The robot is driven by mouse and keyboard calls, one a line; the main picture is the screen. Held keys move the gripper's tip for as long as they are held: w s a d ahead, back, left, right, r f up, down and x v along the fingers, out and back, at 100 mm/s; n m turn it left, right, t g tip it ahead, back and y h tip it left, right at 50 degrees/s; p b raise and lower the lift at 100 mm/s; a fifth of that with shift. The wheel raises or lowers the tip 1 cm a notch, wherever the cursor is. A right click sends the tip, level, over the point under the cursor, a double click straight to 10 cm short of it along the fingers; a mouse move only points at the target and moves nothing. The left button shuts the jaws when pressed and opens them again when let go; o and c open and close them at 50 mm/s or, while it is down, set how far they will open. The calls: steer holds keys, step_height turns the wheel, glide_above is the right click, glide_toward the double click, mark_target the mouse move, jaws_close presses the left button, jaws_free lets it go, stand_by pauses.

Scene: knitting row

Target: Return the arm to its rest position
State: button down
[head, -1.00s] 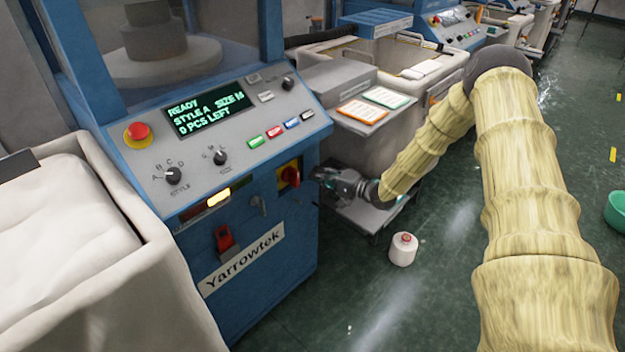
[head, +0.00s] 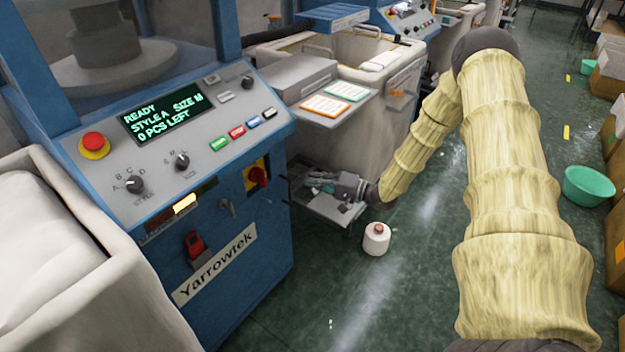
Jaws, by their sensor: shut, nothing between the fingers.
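My gripper (head: 312,187) is at the end of my cream-sleeved arm, to the right of the blue Yarrowtek machine (head: 262,255). My arm bends at a high elbow on the right and reaches down and left to the gripper. The machine's display (head: 162,115) reads READY, STYLE A, SIZE M, 0 PCS LEFT.
A white yarn cone (head: 376,240) stands on the floor below my forearm. A green basin (head: 588,187) and cardboard boxes (head: 607,83) are on the right. A padded white bin (head: 60,250) is at the left.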

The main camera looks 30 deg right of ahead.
stand_by(0.3)
steer(key=s+a+f+n+g+h+p, duration=0.35)
steer(key=s+a+f+g+h, duration=0.25)
steer(key=s+a+f, duration=0.95)
steer(key=s+a+n+g+h+p, duration=0.1)
steer(key=s+a+n+g+h, duration=0.1)
steer(key=s, duration=1.2)
steer(key=s+a+n+g+h+p, duration=0.2)
steer(key=s+g, duration=0.4)
steer(key=s, duration=0.9)
steer(key=shift+a+n+h, duration=0.4)
steer(key=shift+a+n, duration=0.05)
steer(key=shift+n, duration=0.5)
steer(key=shift+f, duration=0.1)
